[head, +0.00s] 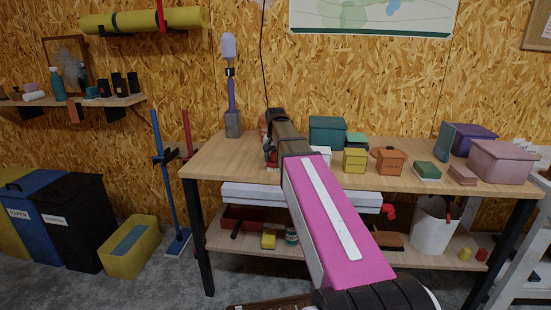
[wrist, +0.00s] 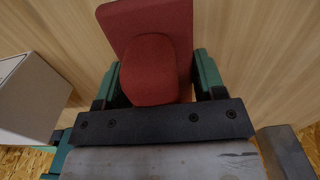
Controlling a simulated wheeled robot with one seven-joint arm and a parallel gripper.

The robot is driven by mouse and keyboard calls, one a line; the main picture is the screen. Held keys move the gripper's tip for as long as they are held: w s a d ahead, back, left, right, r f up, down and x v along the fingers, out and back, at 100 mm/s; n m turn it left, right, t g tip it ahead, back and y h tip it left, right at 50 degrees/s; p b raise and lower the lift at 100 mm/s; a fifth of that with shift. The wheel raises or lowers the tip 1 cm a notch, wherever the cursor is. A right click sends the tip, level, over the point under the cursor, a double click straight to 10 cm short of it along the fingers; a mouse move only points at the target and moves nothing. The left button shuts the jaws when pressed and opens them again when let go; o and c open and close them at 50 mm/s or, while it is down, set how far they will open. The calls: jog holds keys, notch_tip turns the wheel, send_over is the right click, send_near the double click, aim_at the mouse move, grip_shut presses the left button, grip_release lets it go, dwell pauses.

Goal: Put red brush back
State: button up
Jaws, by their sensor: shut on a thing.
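The red brush (wrist: 152,62) is in the wrist view, with a flat red block and a rounded red part in front of it. My gripper (wrist: 157,82) has its green-and-black fingers on both sides of the rounded part and is shut on it. The wood-grain bench top shows behind the brush; I cannot tell whether the brush touches it. In the head view my gripper (head: 271,154) is over the left part of the bench, and my arm hides much of it. Only a little dark red shows there.
The workbench (head: 215,157) holds a white box (head: 321,155) right of my gripper, also in the wrist view (wrist: 30,98). Further right are a yellow box (head: 355,161), an orange box (head: 389,162) and a pink box (head: 503,162). A purple-handled tool in a grey holder (head: 233,125) stands at the back left.

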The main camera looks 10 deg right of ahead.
jog(key=o, duration=0.9)
notch_tip(320, 180, up, 12)
jog(key=shift+r, duration=0.15)
